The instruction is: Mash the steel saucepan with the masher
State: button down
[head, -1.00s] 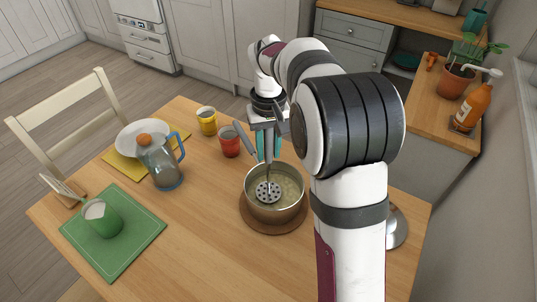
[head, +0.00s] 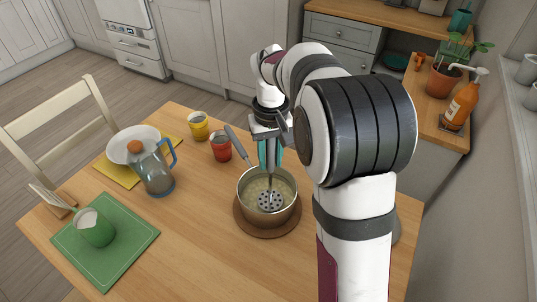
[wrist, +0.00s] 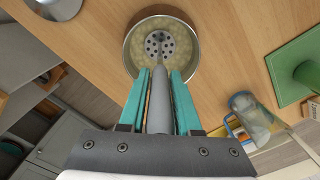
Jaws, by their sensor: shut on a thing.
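The steel saucepan (head: 244,205) stands on a round brown mat (head: 262,232) on the wooden table, with pale lumpy contents inside. Its handle points to the back left. My gripper (head: 268,148) is above the pan's far side, its teal fingers shut on the masher's handle. The masher (head: 269,201) hangs down with its round holed plate inside the pan, over or at the contents; I cannot tell whether it touches them. In the wrist view the masher handle (wrist: 159,100) lies between the teal fingers (wrist: 160,85), and the saucepan (wrist: 193,60) is beyond them.
A glass jug (head: 155,175), a white plate (head: 118,146) and a green mug (head: 95,230) on a green mat (head: 128,250) are further left. The table's front middle is clear.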

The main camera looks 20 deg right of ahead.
aim_at(270, 168)
notch_tip(270, 168, down, 3)
jog(key=shift+f, duration=0.2)
notch_tip(270, 168, up, 4)
jog(key=shift+r, duration=0.15)
jog(key=shift+w+d, duration=0.25)
jog(key=shift+w, duration=0.8)
jog(key=shift+w+f, duration=0.25)
jog(key=shift+f, duration=0.55)
jog(key=shift+r, duration=0.8)
